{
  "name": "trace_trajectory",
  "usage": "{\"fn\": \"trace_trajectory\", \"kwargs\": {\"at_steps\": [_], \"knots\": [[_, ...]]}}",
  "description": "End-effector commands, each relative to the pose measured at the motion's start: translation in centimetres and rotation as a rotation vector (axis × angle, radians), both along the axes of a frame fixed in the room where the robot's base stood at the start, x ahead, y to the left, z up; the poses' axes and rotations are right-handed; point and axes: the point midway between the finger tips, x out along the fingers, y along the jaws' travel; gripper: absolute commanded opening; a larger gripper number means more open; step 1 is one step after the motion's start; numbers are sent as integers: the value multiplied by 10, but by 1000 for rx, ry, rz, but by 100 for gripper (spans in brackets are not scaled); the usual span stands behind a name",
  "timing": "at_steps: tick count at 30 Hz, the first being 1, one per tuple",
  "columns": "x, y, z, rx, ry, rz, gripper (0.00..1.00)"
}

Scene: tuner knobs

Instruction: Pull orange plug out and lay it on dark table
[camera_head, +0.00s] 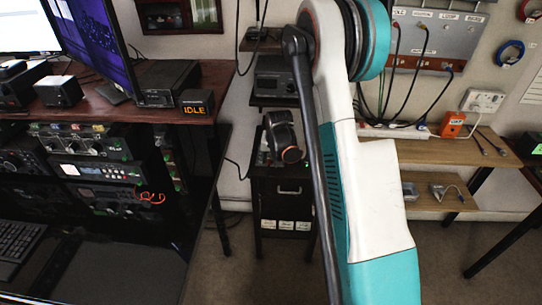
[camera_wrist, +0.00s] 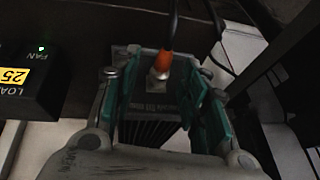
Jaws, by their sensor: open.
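The orange plug (camera_wrist: 163,61) shows in the wrist view, with a dark cable rising from its top and a bare metal part at its lower end. My gripper (camera_wrist: 162,82) is open, with one teal-padded finger on each side of the plug. I see gaps between the plug and both pads; its depth relative to the fingertips is hard to judge. What the metal end sits in is unclear. In the head view I cannot make out this plug or my fingers. A glossy black table surface (camera_head: 205,245) lies at the lower left there.
A black box with a yellow "25" label (camera_wrist: 16,78) stands left of my gripper. In the head view, a red-brown desk (camera_head: 105,112) holds monitors and an "IDLE" sign (camera_head: 196,104). A wooden bench (camera_head: 450,152) with cables stands at right. Floor shows between.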

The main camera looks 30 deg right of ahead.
Motion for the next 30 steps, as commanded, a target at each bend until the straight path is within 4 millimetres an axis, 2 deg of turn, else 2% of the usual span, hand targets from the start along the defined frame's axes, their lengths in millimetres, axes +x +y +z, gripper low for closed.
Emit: {"fn": "trace_trajectory", "kwargs": {"at_steps": [9,10,15,30], "knots": [[1,0,-2,0,0,0,41],[1,0,-2,0,0,0,39],[1,0,-2,0,0,0,0],[-4,3,-3,0,0,0,0]]}}
